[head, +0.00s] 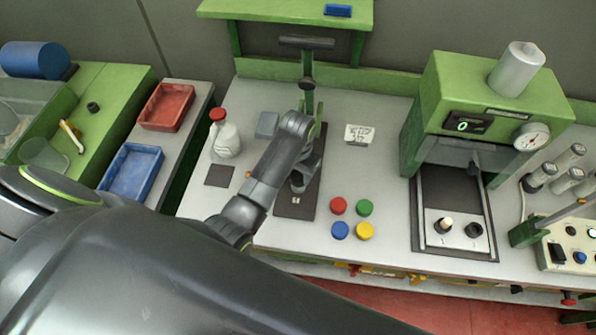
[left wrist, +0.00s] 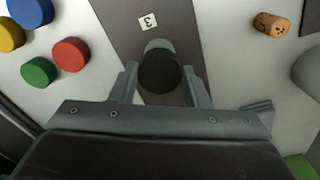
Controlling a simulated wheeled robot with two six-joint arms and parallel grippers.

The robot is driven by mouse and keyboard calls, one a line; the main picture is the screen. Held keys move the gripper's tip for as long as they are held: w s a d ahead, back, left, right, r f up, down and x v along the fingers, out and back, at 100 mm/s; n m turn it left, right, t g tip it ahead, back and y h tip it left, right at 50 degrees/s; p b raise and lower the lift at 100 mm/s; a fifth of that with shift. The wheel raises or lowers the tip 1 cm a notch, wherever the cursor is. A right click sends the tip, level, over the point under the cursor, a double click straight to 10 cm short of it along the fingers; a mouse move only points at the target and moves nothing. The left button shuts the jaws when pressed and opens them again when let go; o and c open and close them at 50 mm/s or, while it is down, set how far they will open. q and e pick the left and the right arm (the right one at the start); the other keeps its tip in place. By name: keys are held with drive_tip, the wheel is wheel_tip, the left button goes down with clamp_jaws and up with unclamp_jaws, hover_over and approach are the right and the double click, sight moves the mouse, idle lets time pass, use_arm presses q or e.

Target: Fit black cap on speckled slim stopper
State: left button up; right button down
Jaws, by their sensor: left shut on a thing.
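My left gripper (head: 302,180) is low over the dark mat on the middle bench. In the left wrist view its fingers (left wrist: 162,84) are shut on a round black piece, which looks like the black cap (left wrist: 160,73). A grey cylinder (left wrist: 159,45) shows just beyond it; I cannot tell whether they touch. A brown cork stopper with dark spots (left wrist: 270,24) lies on its side on the bench, apart from the gripper; it is a small orange spot in the head view (head: 249,174). I cannot tell whether it is the slim one. My right gripper is not in view.
Red (head: 338,206), green (head: 364,208), blue (head: 340,230) and yellow (head: 365,231) caps lie right of the mat (head: 292,207). A white bottle (head: 226,139) stands left. A green press (head: 490,100) stands right, with a pale-topped piece (head: 446,223) on its plate.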

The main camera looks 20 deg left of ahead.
use_arm(q)
drive_tip(key=shift+f, duration=0.3)
drive_tip(key=o, duration=1)
drive_tip(key=shift+o, duration=0.2)
